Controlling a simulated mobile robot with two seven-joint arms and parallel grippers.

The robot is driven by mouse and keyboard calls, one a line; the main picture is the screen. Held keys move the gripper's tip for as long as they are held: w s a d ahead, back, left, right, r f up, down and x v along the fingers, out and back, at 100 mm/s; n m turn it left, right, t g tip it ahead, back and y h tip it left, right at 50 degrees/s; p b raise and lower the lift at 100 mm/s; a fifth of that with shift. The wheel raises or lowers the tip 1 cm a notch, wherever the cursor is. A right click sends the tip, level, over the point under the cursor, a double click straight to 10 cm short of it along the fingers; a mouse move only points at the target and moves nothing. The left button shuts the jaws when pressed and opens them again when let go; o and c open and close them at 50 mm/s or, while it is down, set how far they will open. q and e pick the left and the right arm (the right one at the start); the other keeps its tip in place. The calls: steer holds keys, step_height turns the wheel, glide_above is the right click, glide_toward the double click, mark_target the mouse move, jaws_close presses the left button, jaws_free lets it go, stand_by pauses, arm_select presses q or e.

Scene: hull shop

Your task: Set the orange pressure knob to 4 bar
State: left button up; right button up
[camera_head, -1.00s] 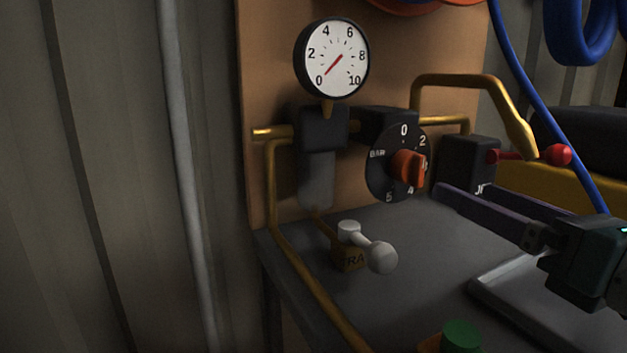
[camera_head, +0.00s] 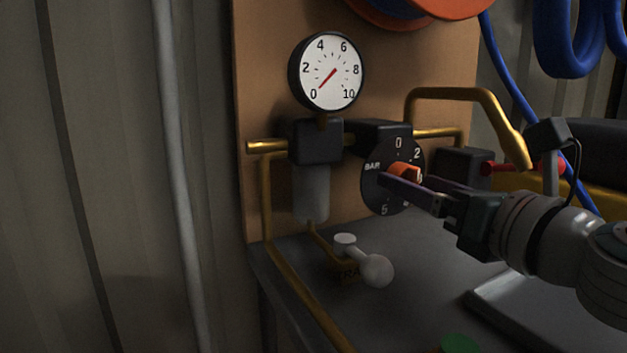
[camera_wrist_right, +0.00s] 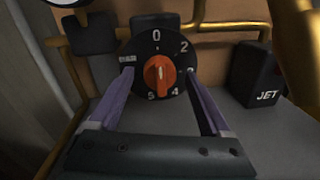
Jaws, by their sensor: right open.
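The orange pressure knob (camera_head: 406,172) sits at the middle of a black dial (camera_head: 374,192) marked BAR, with 0, 2, 4 and 5 readable in the right wrist view. There the knob (camera_wrist_right: 159,75) stands about upright, and I cannot tell exactly which mark it points to. My right gripper (camera_head: 402,183) is open, its two purple fingers on either side of the knob, with gaps to it in the wrist view (camera_wrist_right: 159,72). In the head view a finger hides the knob's lower part. The round gauge (camera_head: 327,72) has its red needle near 0. My left gripper is not in view.
A white-handled valve (camera_head: 365,262) stands on the grey bench below the dial. A red lever (camera_head: 510,168) and a black box marked JET (camera_wrist_right: 258,80) are right of the dial. A brass pipe (camera_head: 466,94) arches above. A grey tray (camera_head: 500,310) lies at the right.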

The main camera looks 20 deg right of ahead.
jaws_close()
stand_by(0.5)
